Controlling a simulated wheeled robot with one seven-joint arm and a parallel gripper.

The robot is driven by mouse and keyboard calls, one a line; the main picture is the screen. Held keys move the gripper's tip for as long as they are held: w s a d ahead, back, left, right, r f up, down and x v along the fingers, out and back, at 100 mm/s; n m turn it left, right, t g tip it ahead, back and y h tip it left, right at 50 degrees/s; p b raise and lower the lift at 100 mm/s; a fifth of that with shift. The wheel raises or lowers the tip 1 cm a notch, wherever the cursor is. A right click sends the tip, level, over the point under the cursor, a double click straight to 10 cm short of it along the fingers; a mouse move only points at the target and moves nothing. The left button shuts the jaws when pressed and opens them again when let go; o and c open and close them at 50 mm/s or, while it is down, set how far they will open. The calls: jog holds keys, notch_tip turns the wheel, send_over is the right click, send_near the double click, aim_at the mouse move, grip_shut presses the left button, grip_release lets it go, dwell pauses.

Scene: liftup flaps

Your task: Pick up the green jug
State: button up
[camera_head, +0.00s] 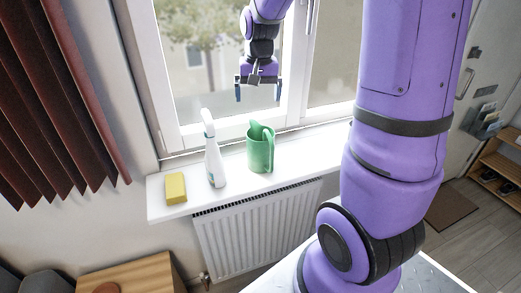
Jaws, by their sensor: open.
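The green jug (258,152) stands upright on the white window sill, with its handle towards the right. My gripper (258,94) hangs above the jug, in front of the window. Its two fingers point down and are apart, with nothing between them. There is a visible gap between the fingertips and the top of the jug.
A white spray bottle (214,160) stands close to the left of the jug. A yellow sponge (176,187) lies further left on the sill (300,160). The sill right of the jug is clear. A radiator (255,225) is below, and a dark red curtain (60,100) hangs left.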

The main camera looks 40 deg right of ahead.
aim_at(260, 133)
jog(key=shift+m+g, duration=0.4)
jog(key=shift+m, duration=0.2)
jog(key=shift+w+d+f, duration=0.4)
jog(key=shift+d+f, duration=0.05)
jog(key=shift+f, duration=2.15)
jog(key=shift+w+d+f, duration=0.4)
jog(key=shift+d+f, duration=0.05)
jog(key=shift+f, duration=2.2)
jog(key=shift+w+d+f, duration=0.4)
jog(key=shift+d+f, duration=0.05)
jog(key=shift+f, duration=2.15)
jog(key=shift+c, duration=0.5)
jog(key=c, duration=1.2)
